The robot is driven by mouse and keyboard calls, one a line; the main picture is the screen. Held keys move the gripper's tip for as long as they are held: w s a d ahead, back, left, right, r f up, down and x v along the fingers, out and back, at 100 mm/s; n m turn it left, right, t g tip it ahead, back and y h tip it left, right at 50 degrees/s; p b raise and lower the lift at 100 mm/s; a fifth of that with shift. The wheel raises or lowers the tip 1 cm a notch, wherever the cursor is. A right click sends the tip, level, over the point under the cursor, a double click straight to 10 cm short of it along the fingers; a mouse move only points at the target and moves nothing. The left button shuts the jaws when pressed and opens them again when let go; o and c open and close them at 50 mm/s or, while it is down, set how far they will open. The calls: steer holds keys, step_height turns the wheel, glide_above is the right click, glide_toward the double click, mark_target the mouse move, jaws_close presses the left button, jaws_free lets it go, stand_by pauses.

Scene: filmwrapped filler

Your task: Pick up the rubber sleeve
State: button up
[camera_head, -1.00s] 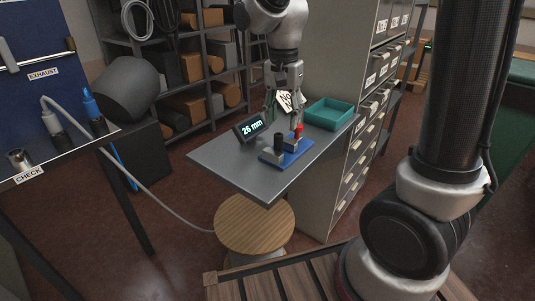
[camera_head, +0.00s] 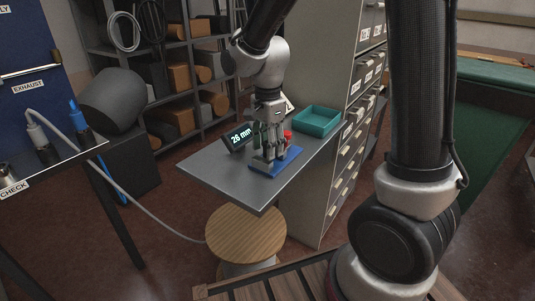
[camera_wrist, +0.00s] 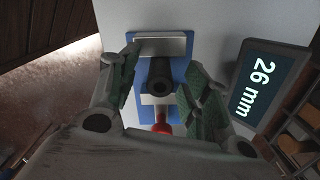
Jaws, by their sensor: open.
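My gripper (camera_wrist: 162,66) is open, with one green-padded finger on each side of the sleeve in the wrist view. No clear contact shows, and the height of the fingertips along the sleeve is hard to tell. In the head view my gripper (camera_head: 269,147) points down over the blue base (camera_head: 283,166) and mostly hides the sleeve. A red part (camera_head: 287,135) stands beside it on the base.
A grey table (camera_head: 225,170) carries the base, a display (camera_head: 239,137) reading 26 mm, and a teal tray (camera_head: 318,118) at the back right. A filing cabinet (camera_head: 345,60) stands right. A round wooden stool (camera_head: 245,233) is in front. The table's near left part is clear.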

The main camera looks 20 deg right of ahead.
steer(key=shift+c, duration=0.2)
jaws_close()
